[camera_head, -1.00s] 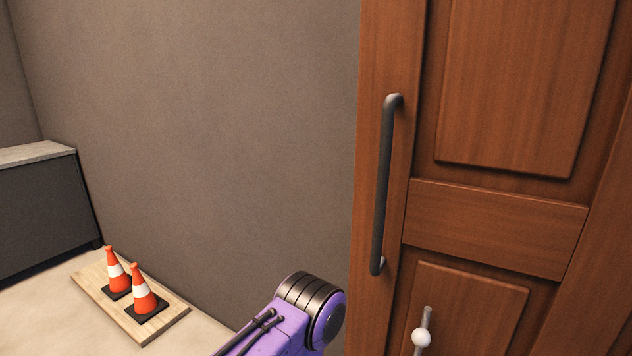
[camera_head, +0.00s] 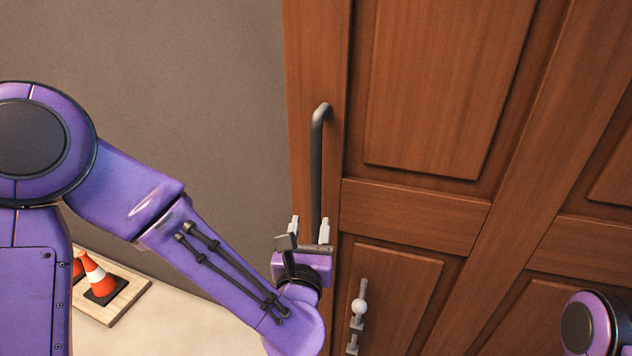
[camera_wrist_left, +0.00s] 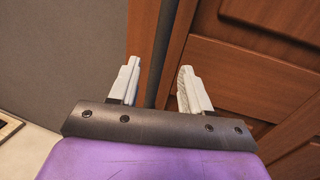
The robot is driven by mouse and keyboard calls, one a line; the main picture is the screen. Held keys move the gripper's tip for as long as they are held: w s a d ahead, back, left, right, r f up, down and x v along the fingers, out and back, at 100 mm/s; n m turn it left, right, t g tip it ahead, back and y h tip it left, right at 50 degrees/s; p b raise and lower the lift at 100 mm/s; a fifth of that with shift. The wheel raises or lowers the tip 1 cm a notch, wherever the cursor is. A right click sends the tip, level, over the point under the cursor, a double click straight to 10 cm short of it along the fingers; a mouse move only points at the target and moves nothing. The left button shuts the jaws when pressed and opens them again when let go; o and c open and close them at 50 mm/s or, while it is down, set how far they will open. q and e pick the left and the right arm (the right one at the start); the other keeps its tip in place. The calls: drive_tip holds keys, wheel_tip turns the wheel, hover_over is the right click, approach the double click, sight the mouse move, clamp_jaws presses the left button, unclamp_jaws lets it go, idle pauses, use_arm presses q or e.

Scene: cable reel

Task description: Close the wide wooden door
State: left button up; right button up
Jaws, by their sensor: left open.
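The wide wooden door (camera_head: 415,212), reddish brown and panelled, fills the middle and right of the head view. It also fills the right of the left wrist view (camera_wrist_left: 235,75). A long dark vertical bar handle (camera_head: 317,165) is mounted near its left edge. My left gripper (camera_head: 310,230) is open at the lower end of the handle. In the left wrist view, the handle (camera_wrist_left: 161,55) runs between the two pale fingers, with gaps on both sides. Contact is not visible. My right gripper is not in view; part of my right arm shows at the lower right.
A small lever with a pale ball (camera_head: 358,306) sits on the door below the handle. Traffic cones (camera_head: 98,276) stand on a wooden board (camera_head: 128,299) at the lower left. A plain grey wall (camera_head: 200,90) lies left of the door.

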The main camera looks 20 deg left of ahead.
sight(315, 201)
use_arm(q)
drive_tip(key=w+p, duration=0.1)
drive_tip(key=w, duration=0.2)
drive_tip(key=w+a+p, duration=0.1)
drive_tip(key=w, duration=0.2)
drive_tip(key=w+p, duration=0.2)
drive_tip(key=w, duration=0.1)
drive_tip(key=shift+w+a, duration=0.25)
drive_tip(key=shift+a, duration=0.15)
drive_tip(key=shift+w+f, duration=0.2)
drive_tip(key=shift+w, duration=0.05)
clamp_jaws()
